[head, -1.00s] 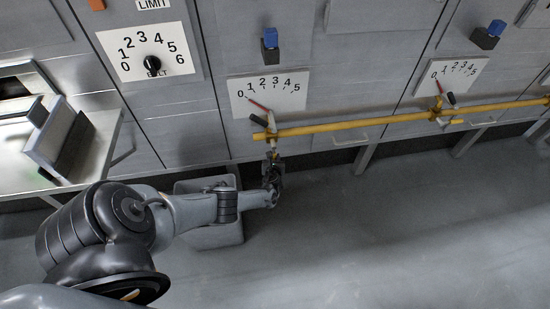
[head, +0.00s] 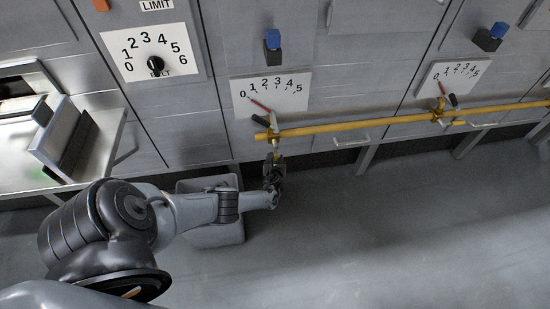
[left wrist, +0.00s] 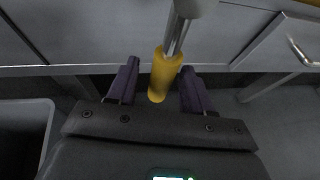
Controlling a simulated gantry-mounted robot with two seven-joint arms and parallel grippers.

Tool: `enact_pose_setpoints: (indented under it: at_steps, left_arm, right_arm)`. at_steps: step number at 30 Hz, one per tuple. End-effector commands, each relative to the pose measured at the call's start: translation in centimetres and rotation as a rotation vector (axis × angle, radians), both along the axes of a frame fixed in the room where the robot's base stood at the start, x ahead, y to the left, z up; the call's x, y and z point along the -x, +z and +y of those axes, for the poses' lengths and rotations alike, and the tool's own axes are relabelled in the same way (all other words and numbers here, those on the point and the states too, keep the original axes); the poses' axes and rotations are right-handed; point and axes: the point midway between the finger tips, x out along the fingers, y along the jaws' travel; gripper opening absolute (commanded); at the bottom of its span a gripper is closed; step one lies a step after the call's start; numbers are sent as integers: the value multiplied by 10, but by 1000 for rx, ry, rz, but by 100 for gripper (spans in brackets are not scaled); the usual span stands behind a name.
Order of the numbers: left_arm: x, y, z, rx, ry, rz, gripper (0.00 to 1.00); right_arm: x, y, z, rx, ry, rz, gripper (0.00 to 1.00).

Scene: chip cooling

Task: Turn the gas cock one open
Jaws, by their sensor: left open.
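Gas cock one sits at the left end of the yellow gas pipe (head: 350,123), below the left 0–5 dial (head: 270,94). The dial's red needle points near 0. My left gripper (head: 274,168) is just below this pipe end, pointing up toward the cabinet front. In the left wrist view its two dark fingers (left wrist: 160,90) are open, one on each side of a yellow rounded piece (left wrist: 163,75) with a metal rod above it. A gap shows beside the piece. My right gripper is out of view.
A second cock (head: 438,108) is farther right on the pipe under another 0–5 dial (head: 455,78). A grey bin (head: 215,236) stands on the floor behind my left forearm. A door handle (head: 350,142) sticks out under the pipe. Floor at right is clear.

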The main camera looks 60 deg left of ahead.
Motion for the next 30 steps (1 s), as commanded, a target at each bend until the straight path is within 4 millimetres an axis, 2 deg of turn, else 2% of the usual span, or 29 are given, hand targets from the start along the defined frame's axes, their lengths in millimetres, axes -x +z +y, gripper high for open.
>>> enact_pose_setpoints:
  at_steps: [1,9,15,21,30]
  left_arm:
    - [2,6,-5,2,-1,1,51]
    - [19,24,-38,2,-2,3,51]
    - [32,34,-62,1,0,2,51]
    - [39,39,-77,0,0,1,51]
    - [42,39,-82,-1,0,0,51]
  right_arm:
    - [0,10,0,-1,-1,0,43]
    - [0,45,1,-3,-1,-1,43]
    - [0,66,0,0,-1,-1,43]
    - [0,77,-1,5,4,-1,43]
    - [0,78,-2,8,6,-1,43]
